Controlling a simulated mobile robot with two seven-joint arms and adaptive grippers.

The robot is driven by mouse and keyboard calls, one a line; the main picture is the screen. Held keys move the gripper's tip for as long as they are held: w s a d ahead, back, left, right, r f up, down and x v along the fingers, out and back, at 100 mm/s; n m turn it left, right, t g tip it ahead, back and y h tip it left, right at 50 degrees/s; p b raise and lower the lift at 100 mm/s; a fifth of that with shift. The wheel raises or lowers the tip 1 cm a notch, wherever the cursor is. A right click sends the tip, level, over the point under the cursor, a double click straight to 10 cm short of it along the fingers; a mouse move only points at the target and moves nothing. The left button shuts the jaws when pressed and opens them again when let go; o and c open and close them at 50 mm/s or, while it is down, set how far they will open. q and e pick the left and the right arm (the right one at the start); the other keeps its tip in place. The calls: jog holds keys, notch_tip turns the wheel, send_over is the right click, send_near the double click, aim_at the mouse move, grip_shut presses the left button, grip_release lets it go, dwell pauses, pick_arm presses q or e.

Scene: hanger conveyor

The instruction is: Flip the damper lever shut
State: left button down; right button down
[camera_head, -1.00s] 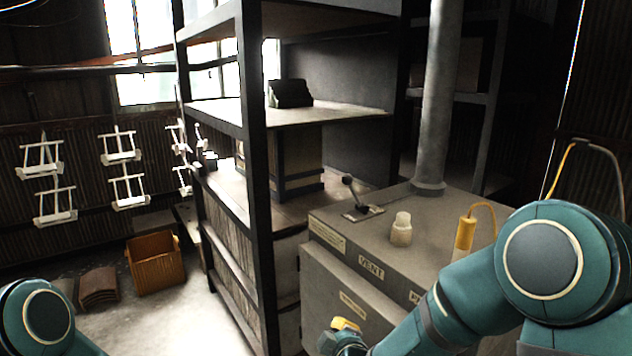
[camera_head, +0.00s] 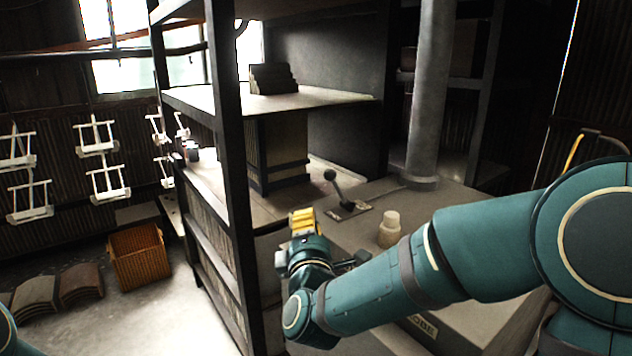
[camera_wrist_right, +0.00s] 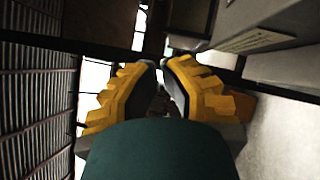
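The damper lever (camera_head: 333,188) is a dark stick with a round black knob, standing tilted to the left from a flat plate on top of the grey cabinet (camera_head: 455,200). My right gripper (camera_head: 303,221) has yellow fingers and is held left of the lever, nearer to me, apart from it. In the right wrist view the fingertips (camera_wrist_right: 159,64) come almost together with nothing held between them. The lever cannot be made out in that view. My left gripper is out of view.
A pale stacked knob (camera_head: 390,229) stands on the cabinet, right of the lever. A vertical pipe (camera_head: 430,100) rises behind it. A shelf post (camera_head: 228,180) stands left of my right gripper. An orange crate (camera_head: 140,262) sits on the floor at left.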

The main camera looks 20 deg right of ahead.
aim_at(338, 187)
jog(key=d+r+x, duration=0.1)
jog(key=d+x, duration=0.1)
jog(key=x, duration=1)
jog(key=shift+d, duration=0.4)
jog(key=shift+d, duration=0.1)
